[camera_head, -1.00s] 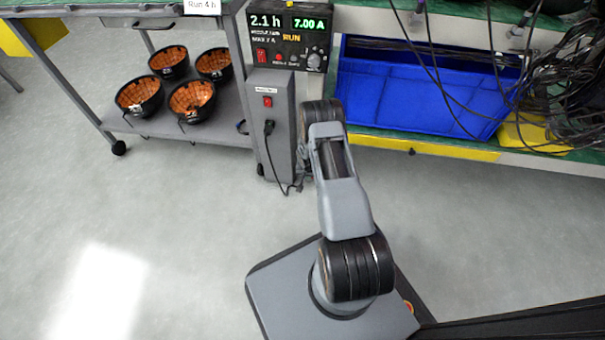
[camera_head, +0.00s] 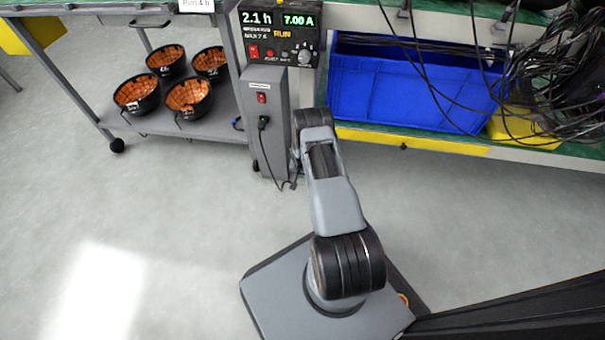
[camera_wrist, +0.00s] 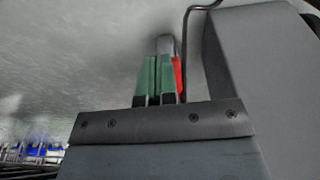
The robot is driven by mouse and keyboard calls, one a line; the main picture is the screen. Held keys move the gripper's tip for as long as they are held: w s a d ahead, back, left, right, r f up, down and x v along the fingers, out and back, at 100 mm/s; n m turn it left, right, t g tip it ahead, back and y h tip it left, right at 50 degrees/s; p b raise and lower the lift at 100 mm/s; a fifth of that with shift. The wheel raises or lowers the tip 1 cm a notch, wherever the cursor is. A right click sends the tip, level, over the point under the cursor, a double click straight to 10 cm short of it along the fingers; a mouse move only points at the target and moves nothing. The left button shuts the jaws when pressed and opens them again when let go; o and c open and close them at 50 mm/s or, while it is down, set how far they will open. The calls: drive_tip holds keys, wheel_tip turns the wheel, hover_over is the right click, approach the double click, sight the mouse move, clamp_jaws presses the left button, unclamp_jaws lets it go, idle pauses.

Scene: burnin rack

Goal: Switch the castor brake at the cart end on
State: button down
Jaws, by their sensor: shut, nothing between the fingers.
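In the wrist view my gripper (camera_wrist: 158,62) shows two green fingers, shut together with nothing between them. Just past and beside the fingertips is a red part (camera_wrist: 178,75), likely the brake lever, next to a grey piece (camera_wrist: 165,43). The fingers partly cover both, and I cannot tell whether they touch or how the lever is set. In the head view the grey cart (camera_head: 75,95) stands at the left, with a black castor (camera_head: 117,146) under its left leg. My gripper is hidden behind my arm there.
A grey upright box (camera_head: 268,120) with a red switch and a hanging black cable stands at the cart's right end. A control unit (camera_head: 280,35) sits above it. A bench shelf holds a blue bin (camera_head: 400,90) and loose cables (camera_head: 570,85). Open floor lies left.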

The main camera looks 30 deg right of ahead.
drive_tip(key=s+a+r+p, duration=0.2)
drive_tip(key=r, duration=0.4)
drive_tip(key=s+a+r+p, duration=0.2)
drive_tip(key=s+r, duration=0.1)
drive_tip(key=r, duration=0.2)
drive_tip(key=shift+s+a+r, duration=0.2)
drive_tip(key=shift+a+r, duration=0.15)
